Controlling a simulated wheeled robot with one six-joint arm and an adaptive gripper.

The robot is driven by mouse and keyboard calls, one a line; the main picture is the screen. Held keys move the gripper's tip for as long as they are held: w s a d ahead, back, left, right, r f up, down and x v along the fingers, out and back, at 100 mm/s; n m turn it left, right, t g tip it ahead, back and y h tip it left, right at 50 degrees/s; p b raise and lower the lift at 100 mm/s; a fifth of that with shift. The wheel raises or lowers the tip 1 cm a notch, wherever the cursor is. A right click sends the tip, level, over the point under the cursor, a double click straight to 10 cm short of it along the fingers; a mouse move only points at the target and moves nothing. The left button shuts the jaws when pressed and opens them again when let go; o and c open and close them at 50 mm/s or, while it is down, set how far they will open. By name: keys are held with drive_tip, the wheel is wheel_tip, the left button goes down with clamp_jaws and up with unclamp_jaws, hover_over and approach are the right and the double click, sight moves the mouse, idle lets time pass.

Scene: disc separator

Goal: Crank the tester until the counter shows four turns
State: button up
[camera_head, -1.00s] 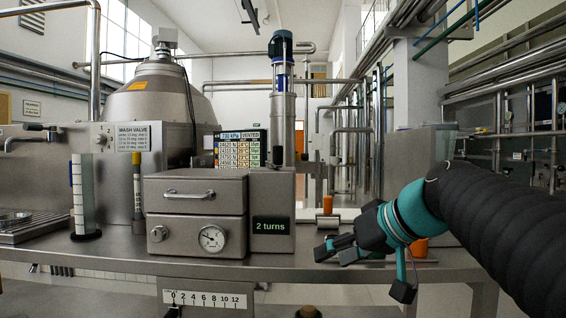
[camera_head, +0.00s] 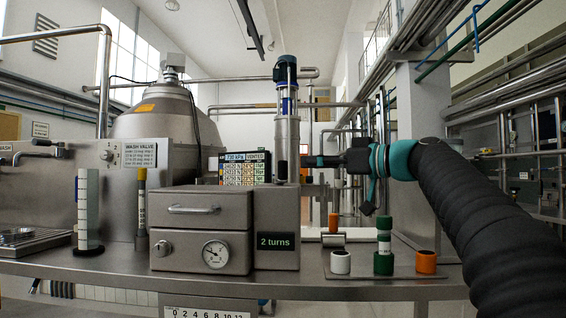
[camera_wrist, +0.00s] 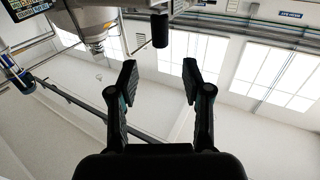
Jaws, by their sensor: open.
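The tester is a grey metal box (camera_head: 202,218) on the bench, with a drawer-like upper part and a round dial gauge (camera_head: 215,254) on its front. The counter (camera_head: 276,240) on its right-hand block reads "2 turns". My gripper (camera_head: 312,162) is at the upper right of that block, pointing left. In the wrist view my gripper (camera_wrist: 160,80) is open and empty. A black cylindrical knob (camera_wrist: 160,30), likely the crank's grip, lies ahead of the fingertips, between their lines but apart from them. The crank arm is not clear in either view.
On the bench right of the tester stand a white ring (camera_head: 340,262), a green and white stack (camera_head: 383,245) and an orange ring (camera_head: 426,262). A blue-topped pump (camera_head: 286,100) rises behind. A measuring column (camera_head: 89,210) stands at left.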

sight(283, 163)
drive_tip(key=p+x, duration=0.1)
drive_tip(key=x, duration=0.8)
drive_tip(key=shift+p, duration=0.3)
clamp_jaws()
